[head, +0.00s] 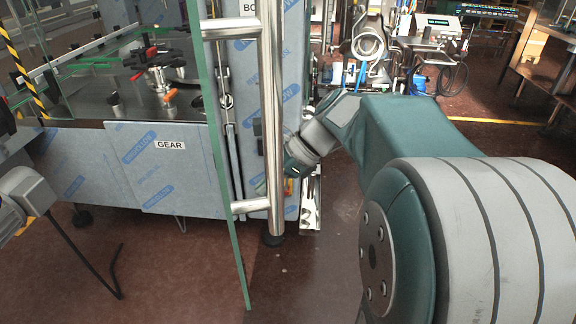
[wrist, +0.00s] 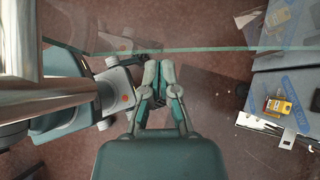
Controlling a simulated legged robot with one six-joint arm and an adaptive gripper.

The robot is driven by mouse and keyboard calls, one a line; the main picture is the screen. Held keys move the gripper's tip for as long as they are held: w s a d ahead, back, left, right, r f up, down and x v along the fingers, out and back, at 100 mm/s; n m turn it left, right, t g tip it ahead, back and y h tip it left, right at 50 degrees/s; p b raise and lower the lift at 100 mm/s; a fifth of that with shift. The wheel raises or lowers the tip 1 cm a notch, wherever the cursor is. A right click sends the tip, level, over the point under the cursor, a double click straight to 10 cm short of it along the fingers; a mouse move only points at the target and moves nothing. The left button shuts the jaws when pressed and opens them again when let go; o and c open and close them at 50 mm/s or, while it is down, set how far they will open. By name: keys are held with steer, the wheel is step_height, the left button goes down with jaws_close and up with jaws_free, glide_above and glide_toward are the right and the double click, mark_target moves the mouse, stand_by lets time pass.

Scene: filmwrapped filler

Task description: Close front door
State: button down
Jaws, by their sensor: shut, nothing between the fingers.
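The front door is a clear glass panel (head: 207,110) with a greenish edge, standing open and seen nearly edge-on in the head view. Its steel bar handle (head: 272,120) runs upright on the right side of the glass. My gripper (wrist: 160,72) is shut and empty. In the head view my gripper (head: 292,165) is just beyond the handle, which partly hides it. In the wrist view the glass edge (wrist: 215,48) crosses just past the fingertips, and the handle (wrist: 60,95) is at the left. I cannot tell whether the fingers touch the glass.
The machine's blue-grey cabinet (head: 170,165), labelled GEAR, stands behind the door at left. A cluttered bench (head: 435,45) is at the back. Bare reddish floor (head: 160,270) lies in front.

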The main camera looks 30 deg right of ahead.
steer(key=shift+w+a, duration=0.35)
steer(key=shift+a, duration=0.3)
steer(key=shift+w+a, duration=0.3)
steer(key=shift+a, duration=0.3)
